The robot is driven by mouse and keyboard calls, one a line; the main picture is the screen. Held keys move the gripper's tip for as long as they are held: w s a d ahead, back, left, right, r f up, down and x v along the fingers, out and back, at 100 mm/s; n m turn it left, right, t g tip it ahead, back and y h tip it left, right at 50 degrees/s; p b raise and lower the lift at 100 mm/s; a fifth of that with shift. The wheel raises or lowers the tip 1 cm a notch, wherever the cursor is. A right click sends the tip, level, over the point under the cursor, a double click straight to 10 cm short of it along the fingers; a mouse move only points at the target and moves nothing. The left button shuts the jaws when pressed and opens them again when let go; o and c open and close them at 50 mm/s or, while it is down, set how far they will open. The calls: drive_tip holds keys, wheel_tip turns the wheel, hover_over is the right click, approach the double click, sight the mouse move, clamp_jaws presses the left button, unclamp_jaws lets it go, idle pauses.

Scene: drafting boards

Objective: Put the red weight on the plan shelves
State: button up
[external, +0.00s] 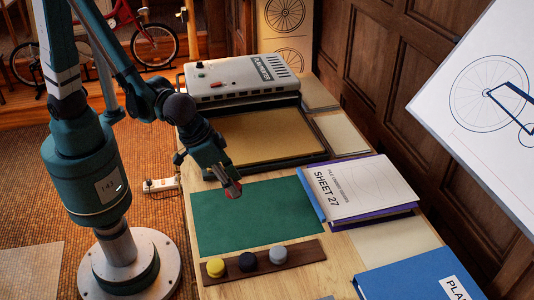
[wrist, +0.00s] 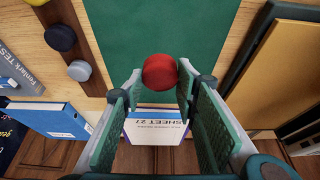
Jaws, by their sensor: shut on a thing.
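The red weight (wrist: 160,71) is a small round piece, seen between my fingertips in the wrist view. My gripper (external: 229,184) is shut on it, above the green mat (external: 268,218). I cannot make out the plan shelves for certain in either view.
A wooden strip (external: 308,255) holds a yellow weight (external: 216,267), a dark weight (external: 247,262) and a grey weight (external: 278,255). Sheet 27 (external: 355,188) lies right of the mat. A blue binder (external: 405,282) is at front right, a plan printer (external: 235,77) at the back.

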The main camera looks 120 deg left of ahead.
idle(0.8)
drive_tip(key=w+d+f+m+h, duration=0.1)
drive_tip(key=w+d+m, duration=0.1)
drive_tip(key=w, duration=0.3)
drive_tip(key=w+d+f+m+h, duration=0.1)
drive_tip(key=w+d+f+m, duration=0.1)
drive_tip(key=w+d+m, duration=0.1)
drive_tip(key=w+d+f+m+t+h, duration=0.1)
drive_tip(key=w+d+m, duration=0.2)
drive_tip(key=w, duration=0.4)
drive_tip(key=shift+f+m, duration=0.2)
drive_tip(key=shift+m, duration=0.3)
drive_tip(key=shift+w, duration=0.1)
drive_tip(key=w+a+r+p, duration=0.2)
drive_tip(key=w+a, duration=0.4)
drive_tip(key=w, duration=0.5)
drive_tip(key=shift+a+r+p, duration=0.2)
drive_tip(key=shift+a+p, duration=0.1)
drive_tip(key=shift+a, duration=0.05)
drive_tip(key=shift+f, duration=0.15)
drive_tip(key=shift+f+b, duration=1.3)
drive_tip(key=shift+f, duration=1.95)
drive_tip(key=shift+f, duration=0.3)
